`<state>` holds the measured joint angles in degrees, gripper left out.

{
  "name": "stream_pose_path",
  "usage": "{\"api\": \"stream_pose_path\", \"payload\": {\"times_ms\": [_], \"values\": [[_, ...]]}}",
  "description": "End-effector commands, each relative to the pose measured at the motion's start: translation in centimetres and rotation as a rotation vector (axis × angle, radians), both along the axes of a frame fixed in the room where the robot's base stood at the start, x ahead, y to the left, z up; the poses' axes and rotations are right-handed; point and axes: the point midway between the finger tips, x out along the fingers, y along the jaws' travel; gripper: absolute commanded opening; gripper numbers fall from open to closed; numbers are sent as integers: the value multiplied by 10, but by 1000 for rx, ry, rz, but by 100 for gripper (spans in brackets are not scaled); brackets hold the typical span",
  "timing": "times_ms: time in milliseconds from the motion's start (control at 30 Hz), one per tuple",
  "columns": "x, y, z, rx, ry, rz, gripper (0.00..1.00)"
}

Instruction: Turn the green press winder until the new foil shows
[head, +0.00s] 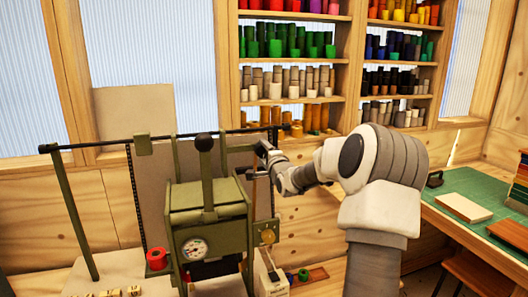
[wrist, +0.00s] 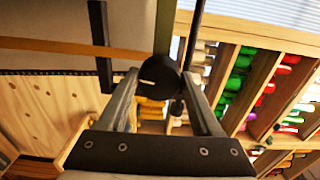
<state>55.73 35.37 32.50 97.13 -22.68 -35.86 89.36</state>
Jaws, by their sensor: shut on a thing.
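The green press (head: 208,215) stands at the left of the head view, with a dial gauge on its front and a lever topped by a black ball. My gripper (head: 262,160) is at the right of the press, at the height of its upper part. In the wrist view my gripper (wrist: 162,88) is shut on a round black knob (wrist: 160,72) with a light mark on its face. I take this knob to be the winder's. An orange-brown band (wrist: 60,47) runs left from near the knob. In the head view my fingers mostly hide the knob.
A long black rod (head: 100,144) crosses behind the press top. Shelves of coloured rolls (head: 290,85) line the back wall. A bench with a green mat (head: 455,190) and books stands at the right.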

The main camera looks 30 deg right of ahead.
Motion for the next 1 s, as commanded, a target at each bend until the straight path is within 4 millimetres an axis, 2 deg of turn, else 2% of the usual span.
{"api": "stream_pose_path", "payload": {"times_ms": [400, 900, 933, 1000], "values": [[0, 0, 0, 165, -42, 0, 10], [0, 0, 0, 182, -47, 1, 10], [0, 0, 0, 182, -47, 1, 68], [0, 0, 0, 182, -47, 1, 80]]}}
